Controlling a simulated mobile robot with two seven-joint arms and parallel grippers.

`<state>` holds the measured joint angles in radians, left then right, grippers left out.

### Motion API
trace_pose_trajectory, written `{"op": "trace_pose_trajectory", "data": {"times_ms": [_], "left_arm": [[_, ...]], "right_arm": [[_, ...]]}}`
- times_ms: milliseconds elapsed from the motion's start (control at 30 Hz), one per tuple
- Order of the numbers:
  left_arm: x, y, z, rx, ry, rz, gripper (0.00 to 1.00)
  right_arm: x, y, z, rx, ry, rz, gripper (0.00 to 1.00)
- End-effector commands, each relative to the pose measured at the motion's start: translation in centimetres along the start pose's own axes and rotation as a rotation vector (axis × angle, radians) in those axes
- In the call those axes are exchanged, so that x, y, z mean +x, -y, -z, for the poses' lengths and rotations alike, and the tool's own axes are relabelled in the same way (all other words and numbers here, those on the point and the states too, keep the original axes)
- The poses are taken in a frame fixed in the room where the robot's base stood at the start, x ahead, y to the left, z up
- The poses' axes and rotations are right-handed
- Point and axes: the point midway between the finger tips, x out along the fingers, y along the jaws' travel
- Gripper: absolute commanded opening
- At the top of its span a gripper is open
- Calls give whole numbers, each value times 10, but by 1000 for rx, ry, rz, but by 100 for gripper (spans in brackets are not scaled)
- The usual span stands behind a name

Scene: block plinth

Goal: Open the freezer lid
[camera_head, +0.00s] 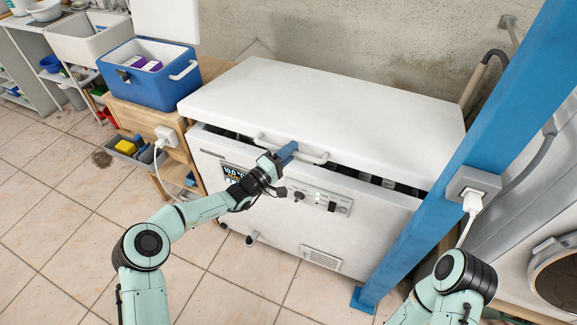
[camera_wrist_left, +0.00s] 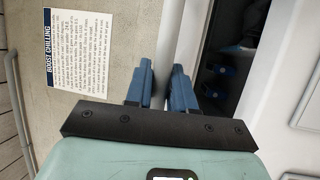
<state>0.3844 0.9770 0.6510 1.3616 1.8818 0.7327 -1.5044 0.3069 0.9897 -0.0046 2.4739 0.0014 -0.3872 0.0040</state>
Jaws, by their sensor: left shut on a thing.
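The white chest freezer (camera_head: 375,218) stands against the back wall. Its lid (camera_head: 320,105) is raised a little, with a dark gap along the front and left edges. My left gripper (camera_head: 288,152) is shut on the lid's white bar handle (camera_head: 313,155). In the left wrist view the handle (camera_wrist_left: 170,40) runs between the two blue fingers of the left gripper (camera_wrist_left: 161,86). Dark contents show dimly in the gap; I cannot tell what they are. Part of my right arm shows at the lower right, but its gripper is out of view.
A blue post (camera_head: 440,190) with a socket and plug (camera_head: 472,190) stands close to the freezer's right front. A blue cooler box (camera_head: 150,80) sits on a wooden bench at the left. A front-loading machine (camera_head: 550,270) is at the far right. The tiled floor (camera_head: 60,220) at the left is clear.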

Motion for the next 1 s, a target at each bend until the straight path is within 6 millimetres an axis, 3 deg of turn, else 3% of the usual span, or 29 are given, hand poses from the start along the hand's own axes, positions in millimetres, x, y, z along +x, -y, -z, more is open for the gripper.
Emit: {"op": "trace_pose_trajectory", "data": {"times_ms": [33,200,367,500,700,1000], "left_arm": [[10,-27,4,11,1,-11,0],[40,-88,16,10,-1,-11,0],[70,-138,28,7,-1,-11,0],[94,-172,39,6,-1,-10,0],[124,-206,52,5,0,-8,0],[147,-225,62,2,-1,-4,0]], "right_arm": [[-1,0,-1,1,2,-1,43],[-2,0,-1,1,2,-1,43],[-20,7,0,-1,-3,1,43],[-45,17,3,-5,-13,5,43],[-82,34,13,-12,-33,11,43],[-114,50,27,-20,-56,20,43]]}}
